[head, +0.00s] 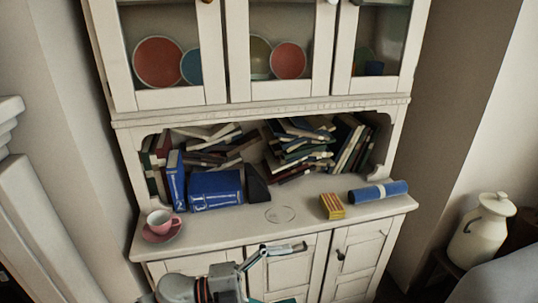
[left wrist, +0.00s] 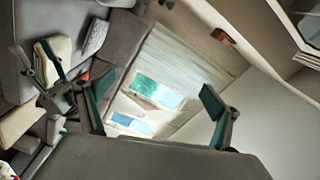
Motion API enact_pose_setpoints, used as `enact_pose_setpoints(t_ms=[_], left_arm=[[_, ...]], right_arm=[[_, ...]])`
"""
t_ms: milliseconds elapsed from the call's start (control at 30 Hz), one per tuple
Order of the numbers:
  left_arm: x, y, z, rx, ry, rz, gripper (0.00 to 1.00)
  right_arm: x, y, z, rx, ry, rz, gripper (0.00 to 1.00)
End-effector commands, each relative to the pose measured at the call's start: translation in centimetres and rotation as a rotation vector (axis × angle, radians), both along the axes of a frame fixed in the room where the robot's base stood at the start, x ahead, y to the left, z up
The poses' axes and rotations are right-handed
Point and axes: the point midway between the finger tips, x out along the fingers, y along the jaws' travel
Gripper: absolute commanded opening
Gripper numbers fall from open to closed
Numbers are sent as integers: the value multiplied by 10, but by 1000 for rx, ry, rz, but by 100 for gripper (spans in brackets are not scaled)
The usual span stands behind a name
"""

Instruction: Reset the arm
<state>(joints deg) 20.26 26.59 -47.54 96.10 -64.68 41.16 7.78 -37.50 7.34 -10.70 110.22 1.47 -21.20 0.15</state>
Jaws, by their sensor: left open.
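My left gripper (head: 283,274) shows at the bottom of the head view, in front of the cabinet's lower doors. Its upper finger lies just below the counter edge, and part of the lower finger is cut off by the frame. In the left wrist view the two fingers of the left gripper (left wrist: 150,98) stand wide apart with nothing between them.
A cream cabinet (head: 260,108) fills the head view. Books lie behind. A milk can (head: 482,232) stands right.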

Motion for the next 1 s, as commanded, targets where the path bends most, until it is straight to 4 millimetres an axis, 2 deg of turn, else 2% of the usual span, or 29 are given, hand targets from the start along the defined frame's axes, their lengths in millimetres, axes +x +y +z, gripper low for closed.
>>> enact_pose_setpoints(t_ms=[133, 233, 367, 433, 567, 600, 700, 800, 900, 1000], left_arm=[[16, 19, 1, -191, 178, 246, 91], [27, 46, -15, -282, 315, 425, 91], [31, 94, -57, -355, 514, 661, 91], [24, 123, -88, -374, 629, 787, 91], [-7, 176, -153, -380, 851, 1007, 91], [-21, 190, -172, -374, 915, 1066, 91], [-56, 219, -211, -354, 1053, 1183, 91], [-88, 238, -239, -332, 1160, 1265, 91], [-110, 250, -256, -317, 1228, 1313, 91], [-121, 256, -264, -306, 1260, 1337, 91]], right_arm=[[0, 0, 0, 0, 0, 0, 40], [1, 0, 1, 1, -2, 0, 40], [2, 0, 2, 1, -5, 0, 40], [2, 1, 3, 2, -7, 0, 40], [4, 1, 5, 3, -10, -1, 40], [4, 1, 5, 3, -11, -1, 40], [4, 1, 6, 3, -12, -1, 40], [4, 1, 6, 3, -12, -1, 40], [4, 1, 5, 3, -11, -1, 40], [4, 1, 5, 3, -10, -1, 40]])
